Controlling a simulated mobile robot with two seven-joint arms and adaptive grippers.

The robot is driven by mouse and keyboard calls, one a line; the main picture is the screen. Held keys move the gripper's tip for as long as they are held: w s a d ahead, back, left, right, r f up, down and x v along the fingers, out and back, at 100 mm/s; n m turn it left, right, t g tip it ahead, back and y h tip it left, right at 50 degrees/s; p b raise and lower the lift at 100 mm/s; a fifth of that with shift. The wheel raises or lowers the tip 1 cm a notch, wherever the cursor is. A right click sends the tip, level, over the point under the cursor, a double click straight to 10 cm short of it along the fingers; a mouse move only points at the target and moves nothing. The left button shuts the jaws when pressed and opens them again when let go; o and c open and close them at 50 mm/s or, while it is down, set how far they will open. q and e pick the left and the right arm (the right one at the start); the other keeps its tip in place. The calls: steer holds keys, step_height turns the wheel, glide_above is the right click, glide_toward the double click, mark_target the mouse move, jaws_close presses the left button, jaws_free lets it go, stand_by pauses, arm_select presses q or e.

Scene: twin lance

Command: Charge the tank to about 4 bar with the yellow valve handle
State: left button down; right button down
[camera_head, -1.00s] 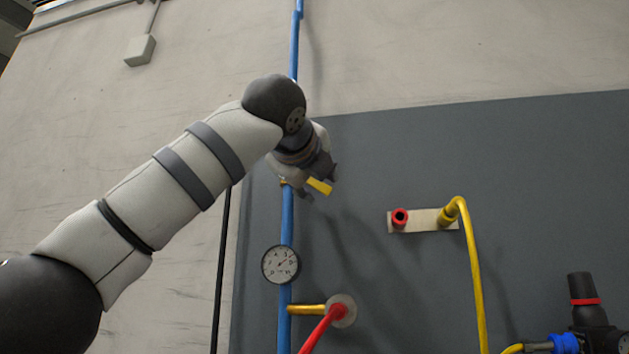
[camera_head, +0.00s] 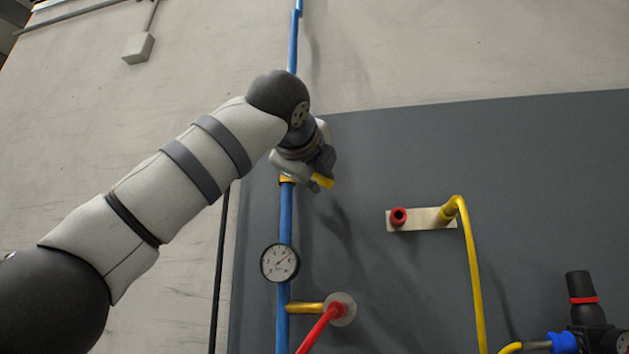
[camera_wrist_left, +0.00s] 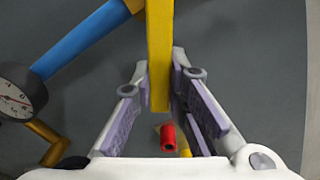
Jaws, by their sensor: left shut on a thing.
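The yellow valve handle (camera_head: 322,181) sits at the blue pipe (camera_head: 286,215). My left gripper (camera_head: 315,176) is shut on it; in the head view the wrist hides most of the handle. In the left wrist view the handle (camera_wrist_left: 160,40) runs down between the two fingers of my left gripper (camera_wrist_left: 163,72). The round white pressure gauge (camera_head: 280,263) is on the pipe below the valve. Its needle points up and right; the numbers are too small to read surely. The gauge (camera_wrist_left: 18,92) is cut off in the wrist view. My right gripper is not in view.
A yellow side pipe (camera_head: 305,308) joins a red hose (camera_head: 318,330) below the gauge. A plate (camera_head: 425,220) right of the pipe carries a red port (camera_head: 398,216) and a yellow hose (camera_head: 472,265). The grey panel (camera_head: 540,160) is otherwise clear near the gripper.

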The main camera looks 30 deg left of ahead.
arm_select(q)
steer(key=r+n, duration=0.1)
steer(key=n, duration=0.2)
steer(key=shift+d+r, duration=0.4)
steer(key=shift+w+r+n, duration=0.1)
steer(key=shift+r+n, duration=0.85)
steer(key=shift+n, duration=0.65)
steer(key=shift+r, duration=0.1)
steer(key=c, duration=1.6)
jaws_free()
steer(key=shift+o, duration=0.2)
steer(key=shift+d, duration=0.1)
steer(key=v, duration=1.2)
